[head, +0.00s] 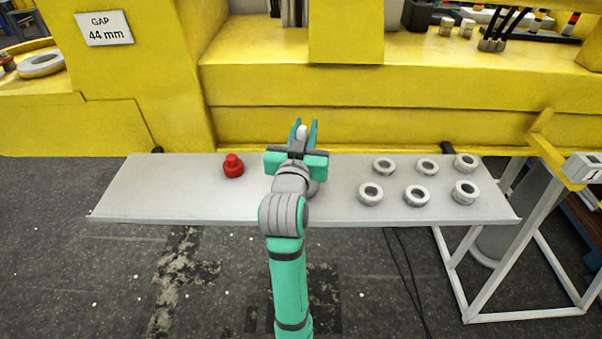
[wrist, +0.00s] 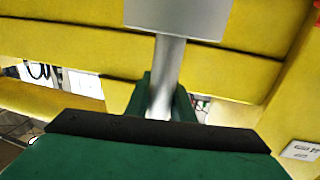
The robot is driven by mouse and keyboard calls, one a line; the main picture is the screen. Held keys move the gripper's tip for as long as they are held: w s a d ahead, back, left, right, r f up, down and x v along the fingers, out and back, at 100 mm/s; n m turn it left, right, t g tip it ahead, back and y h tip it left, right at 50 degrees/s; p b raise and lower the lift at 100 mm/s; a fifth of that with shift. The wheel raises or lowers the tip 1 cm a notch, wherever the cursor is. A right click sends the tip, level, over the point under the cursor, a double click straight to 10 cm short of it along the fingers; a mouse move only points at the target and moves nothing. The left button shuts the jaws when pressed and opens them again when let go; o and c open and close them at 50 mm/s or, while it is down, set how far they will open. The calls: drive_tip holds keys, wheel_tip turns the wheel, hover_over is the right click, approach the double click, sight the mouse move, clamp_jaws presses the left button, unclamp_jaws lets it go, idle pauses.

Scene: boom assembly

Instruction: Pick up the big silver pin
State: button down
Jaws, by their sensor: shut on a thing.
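My gripper (head: 304,135) is above the back part of the grey shelf, in front of the yellow boom. It is shut on the big silver pin (wrist: 167,75). In the wrist view the pin's shaft runs up from between the fingers to a wide flat end (wrist: 180,16), cut off by the top edge. In the head view only a small pale rounded part of the pin (head: 302,131) shows between the teal fingers. The rest of it is hidden by my gripper and wrist.
A red knobbed part (head: 233,166) stands on the grey shelf (head: 150,195) left of my arm. Several silver rings (head: 417,195) lie on the right. The yellow boom (head: 400,90) rises behind, with a "GAP 44 mm" sign (head: 104,28). The shelf's left part is clear.

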drive_tip(key=shift+s+d+r, duration=0.15)
drive_tip(key=shift+d+r, duration=0.05)
drive_tip(key=shift+d, duration=0.15)
drive_tip(key=shift+a+r, duration=0.1)
